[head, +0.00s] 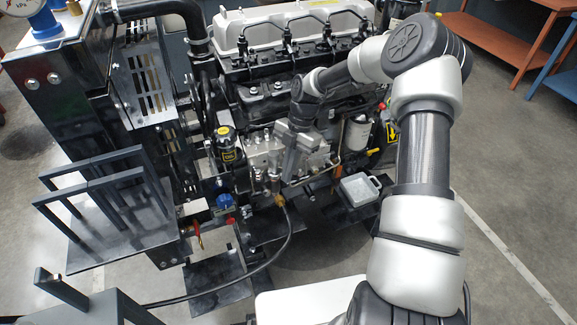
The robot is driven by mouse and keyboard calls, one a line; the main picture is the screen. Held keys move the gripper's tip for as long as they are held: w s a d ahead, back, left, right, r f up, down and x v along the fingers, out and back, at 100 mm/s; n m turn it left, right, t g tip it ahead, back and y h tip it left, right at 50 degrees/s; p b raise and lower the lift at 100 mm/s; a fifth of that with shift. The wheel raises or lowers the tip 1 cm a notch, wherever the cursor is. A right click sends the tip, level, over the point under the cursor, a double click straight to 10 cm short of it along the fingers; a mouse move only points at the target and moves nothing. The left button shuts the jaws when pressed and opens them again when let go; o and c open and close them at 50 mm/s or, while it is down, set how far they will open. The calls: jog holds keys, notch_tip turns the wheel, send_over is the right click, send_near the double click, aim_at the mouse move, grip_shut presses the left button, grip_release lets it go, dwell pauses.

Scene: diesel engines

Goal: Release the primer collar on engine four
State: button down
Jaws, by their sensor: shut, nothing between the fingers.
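The engine (300,45) stands at the centre of the head view, with a grey valve cover and a metal pump block (255,152) low on its near side. A brass fitting (280,201) joins a black hose (284,245) below that block, with a narrow silver part (274,180) just above it. This looks like the primer collar, but it is small and no engine number is legible. My gripper (288,174) points down in front of the block, close to the silver part. It is shut and empty. Whether it touches the part cannot be told.
A black filter with a yellow label (227,148) stands left of the block. A dark metal rack (110,205) is at the left.

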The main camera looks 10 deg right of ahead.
jog(key=p+v, duration=0.2)
jog(key=v, duration=1.5)
jog(key=shift+w+d+r, duration=0.15)
jog(key=shift+r, duration=0.05)
jog(key=s+a+r+m+t+h+b, duration=0.1)
jog(key=s+r+m+t+h, duration=0.25)
jog(key=s+r+m, duration=0.9)
jog(key=s+r+m+t+p, duration=0.1)
jog(key=s+r+m+t, duration=0.15)
jog(key=s+m, duration=0.55)
jog(key=s+r+m+t, duration=0.25)
jog(key=s+m, duration=0.35)
jog(key=s, duration=0.3)
notch_tip(320, 180, up, 13)
jog(key=p, duration=1.3)
jog(key=shift+y, duration=0.35)
jog(key=shift+a+r+g, duration=0.1)
jog(key=shift+a+g, duration=0.05)
jog(key=shift+g, duration=0.1)
